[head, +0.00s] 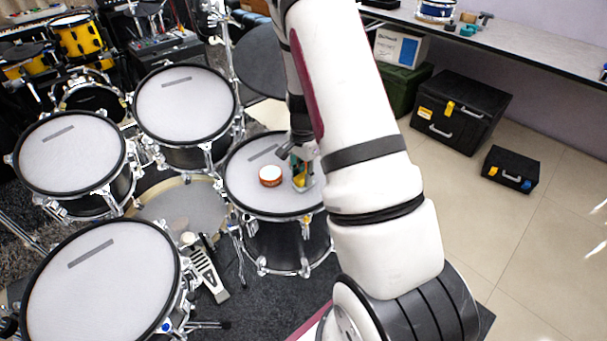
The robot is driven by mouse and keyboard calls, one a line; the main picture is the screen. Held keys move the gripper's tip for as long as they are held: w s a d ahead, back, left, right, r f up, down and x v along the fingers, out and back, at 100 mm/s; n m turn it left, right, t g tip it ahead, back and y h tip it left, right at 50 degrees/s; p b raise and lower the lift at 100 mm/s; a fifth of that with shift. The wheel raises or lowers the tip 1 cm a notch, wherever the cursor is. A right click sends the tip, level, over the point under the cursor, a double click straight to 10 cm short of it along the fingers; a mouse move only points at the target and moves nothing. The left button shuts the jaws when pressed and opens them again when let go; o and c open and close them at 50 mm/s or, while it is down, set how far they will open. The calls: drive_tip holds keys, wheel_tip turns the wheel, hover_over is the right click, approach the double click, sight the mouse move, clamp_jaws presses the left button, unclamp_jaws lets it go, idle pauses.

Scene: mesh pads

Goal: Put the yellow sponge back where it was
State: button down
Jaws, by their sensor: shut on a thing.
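The yellow sponge (299,181) shows as a small yellow patch between the fingers of my gripper (302,185). My gripper is shut on it, low over the right part of a round mesh drum pad (240,196). I cannot tell whether the sponge touches the pad. My fingers hide part of the sponge, and my arm covers the pad's right edge.
A round orange-red tin with a pale top (270,176) stands on the same pad, just left of my gripper. Other mesh pads (186,105) stand to the left. Black cases (460,112) are on the floor at right, below a long bench (520,45).

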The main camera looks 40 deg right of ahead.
sight(304, 174)
drive_tip(key=c, duration=1.3)
unclamp_jaws()
drive_tip(key=shift+c, duration=0.2)
wheel_tip(304, 174, up, 11)
drive_tip(key=p, duration=0.3)
drive_tip(key=s+a+r+n, duration=0.35)
drive_tip(key=a+r, duration=0.45)
drive_tip(key=r, duration=0.3)
drive_tip(key=s+a+r+n+t, duration=0.1)
drive_tip(key=s+a+r+n, duration=0.9)
drive_tip(key=s, duration=0.4)
drive_tip(key=s+a+n, duration=0.3)
drive_tip(key=s+n, duration=0.1)
drive_tip(key=s, duration=0.7)
drive_tip(key=shift+s+a+r, duration=0.25)
drive_tip(key=shift+s+a, duration=0.05)
drive_tip(key=shift+s, duration=0.05)
